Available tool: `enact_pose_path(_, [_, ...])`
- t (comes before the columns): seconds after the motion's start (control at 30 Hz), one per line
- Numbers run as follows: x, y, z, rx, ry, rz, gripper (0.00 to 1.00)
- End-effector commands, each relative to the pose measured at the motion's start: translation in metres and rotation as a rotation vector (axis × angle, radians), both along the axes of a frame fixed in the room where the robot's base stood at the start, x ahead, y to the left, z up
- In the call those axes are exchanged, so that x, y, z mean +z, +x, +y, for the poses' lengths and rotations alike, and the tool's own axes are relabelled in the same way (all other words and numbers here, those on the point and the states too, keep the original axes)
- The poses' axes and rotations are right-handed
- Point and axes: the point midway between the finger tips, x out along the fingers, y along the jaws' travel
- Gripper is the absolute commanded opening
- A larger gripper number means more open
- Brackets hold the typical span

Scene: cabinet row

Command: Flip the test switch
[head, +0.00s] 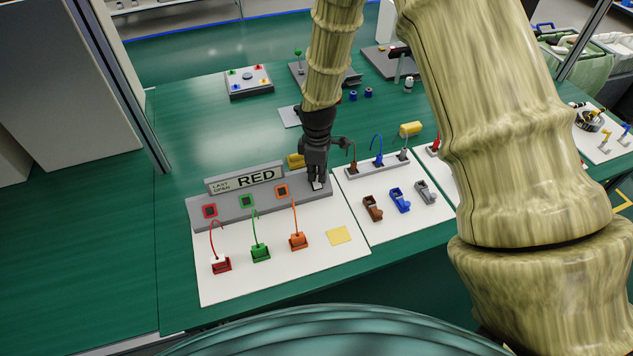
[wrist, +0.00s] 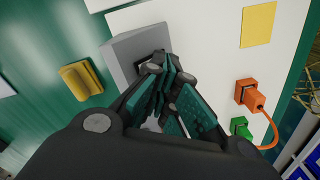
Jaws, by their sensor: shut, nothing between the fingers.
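My gripper (head: 316,178) points down at the right end of the grey panel (head: 235,211) that carries the "LAST OPEN RED" sign (head: 245,179). In the wrist view my gripper (wrist: 163,76) has its fingers together and empty, over the end of the grey panel (wrist: 124,54). A dark square recess (wrist: 144,60) shows there beside the fingertips, probably the test switch. The fingers cover most of it, so I cannot tell its position or whether they touch it. A small pale patch shows by the fingertips in the head view.
Red (head: 221,265), green (head: 261,252) and orange (head: 298,240) plugs with cords stand in front of the panel, near a yellow note (head: 339,235). A yellow block (head: 295,160) lies behind my gripper. A second board (head: 390,213) with brown, blue and grey plugs stands to the right.

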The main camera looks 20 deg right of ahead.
Motion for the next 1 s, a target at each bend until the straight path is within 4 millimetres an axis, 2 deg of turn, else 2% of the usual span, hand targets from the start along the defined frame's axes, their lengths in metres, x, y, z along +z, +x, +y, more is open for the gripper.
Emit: enact_pose_path(1.0, [-0.012,0.0,0.0,0.0,0.0,0.001,0.0])
